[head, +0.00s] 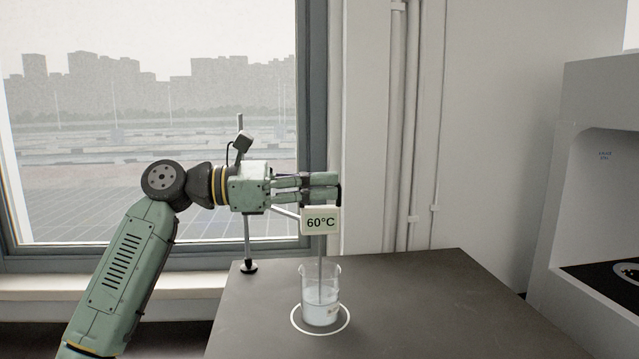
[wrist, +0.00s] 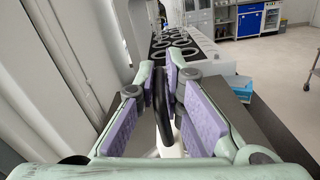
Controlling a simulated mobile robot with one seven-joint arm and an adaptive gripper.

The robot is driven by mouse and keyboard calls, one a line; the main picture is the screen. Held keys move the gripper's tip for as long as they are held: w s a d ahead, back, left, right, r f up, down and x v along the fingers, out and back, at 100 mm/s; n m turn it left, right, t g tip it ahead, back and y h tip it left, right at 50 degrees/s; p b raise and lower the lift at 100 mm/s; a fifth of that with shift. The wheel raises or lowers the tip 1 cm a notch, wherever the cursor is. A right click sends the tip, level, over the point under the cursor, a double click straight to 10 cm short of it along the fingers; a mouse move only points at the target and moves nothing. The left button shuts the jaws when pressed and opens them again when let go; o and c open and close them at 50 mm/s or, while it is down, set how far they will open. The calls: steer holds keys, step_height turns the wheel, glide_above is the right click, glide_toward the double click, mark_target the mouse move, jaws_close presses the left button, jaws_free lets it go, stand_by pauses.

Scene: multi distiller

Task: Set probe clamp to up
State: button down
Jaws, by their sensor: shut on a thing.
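The probe clamp (head: 286,212) is a thin light arm running from an upright stand rod (head: 247,238) to a white display (head: 320,221) reading 60°C. A thin probe (head: 320,268) hangs from the display into a glass beaker (head: 308,291) of clear liquid. My gripper (head: 332,187) is level just above the display and shut on a black curved handle (head: 339,196). In the wrist view the handle (wrist: 160,105) stands between the purple finger pads of my gripper (wrist: 165,95).
The beaker stands in a white ring on the dark table (head: 420,290). The table is clear right of the beaker. A window (head: 150,100) is behind, pipes (head: 405,120) run up the wall, and a white hooded unit (head: 590,200) stands at right.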

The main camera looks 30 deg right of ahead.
steer(key=shift+r, duration=0.15)
step_height(320, 180, up, 14)
steer(key=p, duration=0.2)
steer(key=shift+f, duration=0.25)
steer(key=shift+w, duration=0.1)
steer(key=c, duration=1.8)
jaws_free()
steer(key=shift+o, duration=0.4)
steer(key=shift+f, duration=0.1)
steer(key=v, duration=1.2)
